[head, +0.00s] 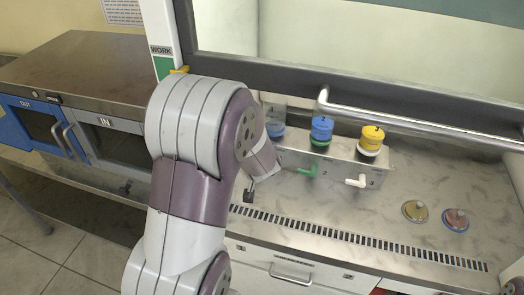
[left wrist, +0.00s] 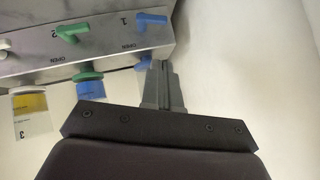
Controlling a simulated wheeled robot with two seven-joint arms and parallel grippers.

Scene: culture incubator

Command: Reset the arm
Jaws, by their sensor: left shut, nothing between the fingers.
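My left arm rises through the middle of the head view and bends over toward the bench. My left gripper (head: 250,190) is low beside the left end of the metal valve rack (head: 330,165), partly hidden by the arm. In the left wrist view the gripper (left wrist: 160,68) is shut and empty. Its fingertips are close to the blue valve handle (left wrist: 148,19) marked 1; I cannot tell whether they touch. The rack also shows in the left wrist view (left wrist: 98,45). My right gripper cannot be made out.
Two small round dishes (head: 415,211) (head: 455,220) lie on the bench at right. A metal bar (head: 420,127) crosses the hood opening. Incubator doors (head: 115,150) stand at left.

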